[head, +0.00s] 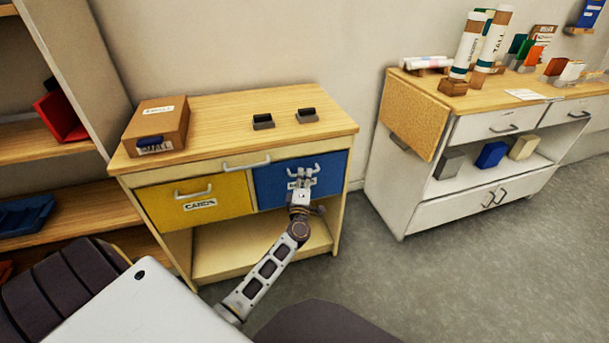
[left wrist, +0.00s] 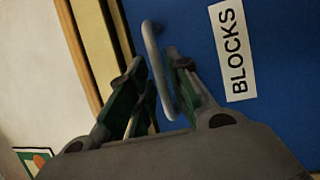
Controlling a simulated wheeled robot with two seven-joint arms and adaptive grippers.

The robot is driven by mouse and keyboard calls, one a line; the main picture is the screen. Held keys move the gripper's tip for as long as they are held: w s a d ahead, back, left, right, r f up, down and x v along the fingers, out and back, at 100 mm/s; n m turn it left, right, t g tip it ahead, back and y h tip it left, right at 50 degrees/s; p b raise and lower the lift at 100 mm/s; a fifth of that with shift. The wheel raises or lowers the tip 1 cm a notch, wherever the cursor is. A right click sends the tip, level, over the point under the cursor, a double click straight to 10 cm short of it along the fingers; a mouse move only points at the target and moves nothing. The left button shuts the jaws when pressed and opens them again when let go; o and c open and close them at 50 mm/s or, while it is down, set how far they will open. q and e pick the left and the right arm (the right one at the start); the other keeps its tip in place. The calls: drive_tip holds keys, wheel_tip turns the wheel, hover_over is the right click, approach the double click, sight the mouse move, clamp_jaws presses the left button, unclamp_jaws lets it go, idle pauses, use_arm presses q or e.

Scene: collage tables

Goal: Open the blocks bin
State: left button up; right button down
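The blue blocks bin (head: 329,172) sits closed at the right under the wooden top of the cabinet. Its label BLOCKS shows in the left wrist view (left wrist: 232,52). Its pale bar handle (head: 303,171) is on the front and shows close up in the left wrist view (left wrist: 152,48). My left gripper (head: 302,178) is at this handle. In the left wrist view its two fingers (left wrist: 154,62) stand apart, one each side of the handle, with a gap on the left side. My right gripper is not in view.
A yellow CARDS bin (head: 162,207) is left of the blue bin. A cardboard box (head: 170,117) and two small dark blocks stand on the cabinet top (head: 225,115). An open shelf lies below the bins. A white cabinet (head: 400,190) stands at right, with clear floor in front.

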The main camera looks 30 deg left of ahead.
use_arm(q)
drive_tip(key=shift+x, duration=0.9)
drive_tip(key=shift+c, duration=0.2)
clamp_jaws()
